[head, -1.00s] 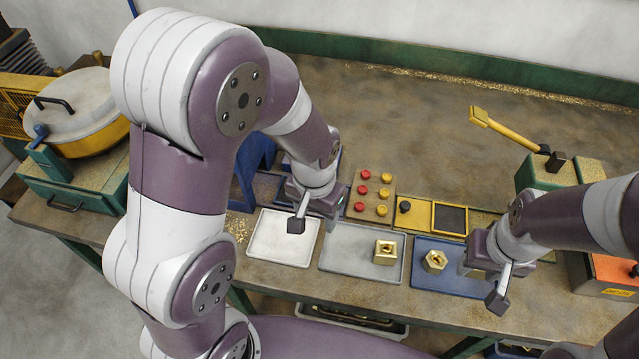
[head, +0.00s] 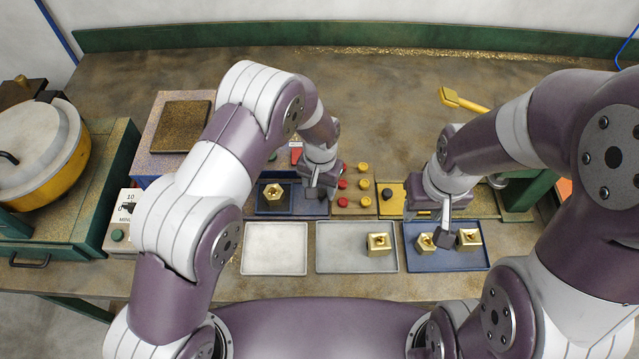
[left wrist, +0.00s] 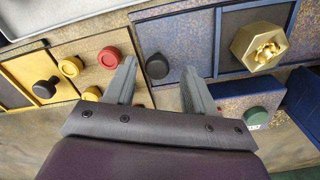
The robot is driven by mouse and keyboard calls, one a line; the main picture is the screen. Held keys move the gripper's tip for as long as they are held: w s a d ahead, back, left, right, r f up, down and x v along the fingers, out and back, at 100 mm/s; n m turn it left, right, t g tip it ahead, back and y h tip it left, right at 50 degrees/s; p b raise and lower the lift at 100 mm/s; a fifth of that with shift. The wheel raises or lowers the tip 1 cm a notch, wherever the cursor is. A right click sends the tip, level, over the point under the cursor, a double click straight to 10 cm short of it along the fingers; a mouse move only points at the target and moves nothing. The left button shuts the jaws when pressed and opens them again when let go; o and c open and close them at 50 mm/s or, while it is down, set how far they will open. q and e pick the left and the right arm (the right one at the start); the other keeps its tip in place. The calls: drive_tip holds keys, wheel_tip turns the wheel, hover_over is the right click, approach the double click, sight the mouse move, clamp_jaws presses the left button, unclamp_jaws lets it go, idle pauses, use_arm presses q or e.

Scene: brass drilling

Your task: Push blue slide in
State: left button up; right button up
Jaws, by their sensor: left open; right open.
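The blue slide (head: 300,197) sits in the fixture behind the white tray, with a brass hex piece (head: 273,194) in its left part. In the left wrist view, the slide (left wrist: 175,42) has a dark round knob (left wrist: 157,66), and the hex piece (left wrist: 258,46) sits in it. My left gripper (head: 318,190) is over the slide's right end, hiding the knob in the head view. Its open fingers (left wrist: 158,78) stand on either side of the knob in the wrist view; contact cannot be told. My right gripper (head: 442,226) is open above the blue tray.
Red and yellow buttons (head: 362,183) and a yellow slide (head: 390,205) lie right of the blue one. In front are a white tray (head: 274,265), a grey tray (head: 335,250) and a blue tray (head: 450,262) with brass pieces. A speckled-top blue machine (head: 150,160) stands left.

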sight(263, 188)
use_arm(q)
drive_tip(key=shift+s+d+f, duration=0.2)
drive_tip(key=shift+d+f, duration=0.05)
drive_tip(key=shift+f, duration=0.1)
drive_tip(key=shift+w+a, duration=0.15)
drive_tip(key=shift+c, duration=1)
clamp_jaws()
drive_tip(key=a, duration=1.4)
drive_tip(key=shift+a, duration=0.1)
use_arm(e)
drive_tip(key=shift+s+d+r, duration=0.1)
drive_tip(key=shift+d+r, duration=0.05)
drive_tip(key=shift+d, duration=0.2)
